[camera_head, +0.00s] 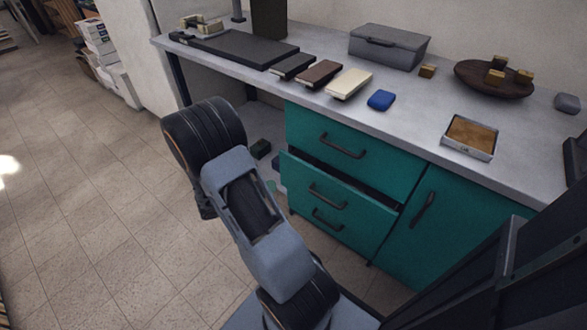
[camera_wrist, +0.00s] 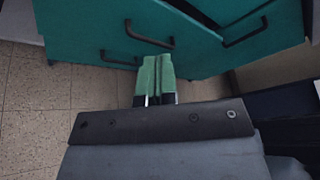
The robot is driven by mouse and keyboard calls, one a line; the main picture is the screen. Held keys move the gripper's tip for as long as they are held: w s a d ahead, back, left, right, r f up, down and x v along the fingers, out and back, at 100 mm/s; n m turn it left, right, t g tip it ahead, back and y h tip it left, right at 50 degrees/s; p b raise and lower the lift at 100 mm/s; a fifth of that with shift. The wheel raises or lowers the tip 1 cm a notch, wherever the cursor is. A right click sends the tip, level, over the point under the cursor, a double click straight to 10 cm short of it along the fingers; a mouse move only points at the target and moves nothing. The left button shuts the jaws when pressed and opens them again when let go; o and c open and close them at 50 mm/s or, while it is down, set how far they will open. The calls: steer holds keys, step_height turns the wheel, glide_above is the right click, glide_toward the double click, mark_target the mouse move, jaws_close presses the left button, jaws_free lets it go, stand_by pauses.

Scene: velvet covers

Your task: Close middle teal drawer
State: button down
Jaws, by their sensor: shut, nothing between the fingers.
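The middle teal drawer (camera_head: 335,187) stands partly open in the head view, with a dark gap along its top edge and a dark bar handle. The top drawer (camera_head: 350,147) above it looks flush, and another handle shows just below it. In the wrist view my gripper (camera_wrist: 156,74), with green fingers, is shut and empty, close to a teal front (camera_wrist: 95,25) with dark handles. I cannot tell whether the fingers touch it. In the head view my arm hides my gripper.
A teal door (camera_head: 405,245) with its own handle is right of the drawers. The grey counter (camera_head: 410,120) above holds a grey box (camera_head: 389,46), a brown bowl (camera_head: 494,79), a blue block (camera_head: 381,100) and a small tray (camera_head: 468,138). Tiled floor (camera_head: 90,200) is clear at left.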

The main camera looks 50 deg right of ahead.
steer(key=w+d+f+n+t+h, duration=0.35)
steer(key=f+n, duration=0.35)
steer(key=n, duration=0.3)
steer(key=n+t+b, duration=0.1)
steer(key=n+b, duration=0.1)
steer(key=b, duration=0.2)
glide_toward(298, 164)
steer(key=d, duration=0.6)
steer(key=shift+s+f, duration=0.2)
steer(key=shift+f, duration=0.05)
steer(key=shift+d+r+t, duration=0.15)
steer(key=shift+d+t, duration=0.2)
steer(key=shift+d, duration=0.4)
